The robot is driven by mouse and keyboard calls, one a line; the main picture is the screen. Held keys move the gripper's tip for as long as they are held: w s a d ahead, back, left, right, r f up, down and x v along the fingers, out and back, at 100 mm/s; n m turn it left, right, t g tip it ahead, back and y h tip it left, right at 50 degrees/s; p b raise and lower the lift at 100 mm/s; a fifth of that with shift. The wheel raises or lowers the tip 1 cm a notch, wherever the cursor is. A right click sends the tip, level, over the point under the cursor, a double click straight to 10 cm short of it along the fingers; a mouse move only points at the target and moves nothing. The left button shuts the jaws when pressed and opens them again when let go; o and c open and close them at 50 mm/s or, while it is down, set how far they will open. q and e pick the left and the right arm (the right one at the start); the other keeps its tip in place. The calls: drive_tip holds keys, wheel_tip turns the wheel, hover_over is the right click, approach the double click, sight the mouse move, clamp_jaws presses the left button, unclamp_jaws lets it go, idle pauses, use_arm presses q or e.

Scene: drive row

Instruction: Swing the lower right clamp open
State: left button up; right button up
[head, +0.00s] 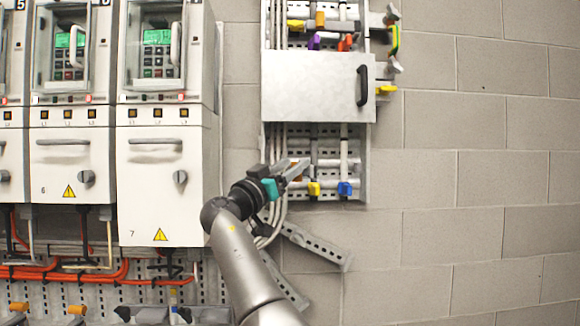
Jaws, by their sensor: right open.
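Below a pale cover panel, the lower part of the perforated wall frame holds light pipes with coloured clamp ends. The lower right one is blue (345,188), at the bottom of the right pipe; a yellow one (314,188) is to its left. The pictures do not show clearly whether the blue clamp is open or closed. My right gripper (298,168) is open, left of the blue clamp and up beside the yellow one, apart from the blue one. It hides part of the left pipe and an orange piece. My left gripper is not in view.
The pale cover panel (315,87) with a black handle (362,86) is just above. More coloured clamps, one purple (314,42), sit at the top. White drive cabinets (165,205) stand close on the left. Loose cables hang by the gripper. The block wall (480,190) at right is bare.

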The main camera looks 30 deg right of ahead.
drive_tip(key=shift+f, duration=0.25)
drive_tip(key=b+v, duration=0.1)
drive_tip(key=v, duration=1.4)
drive_tip(key=shift+r, duration=0.2)
drive_tip(key=shift+a, duration=0.15)
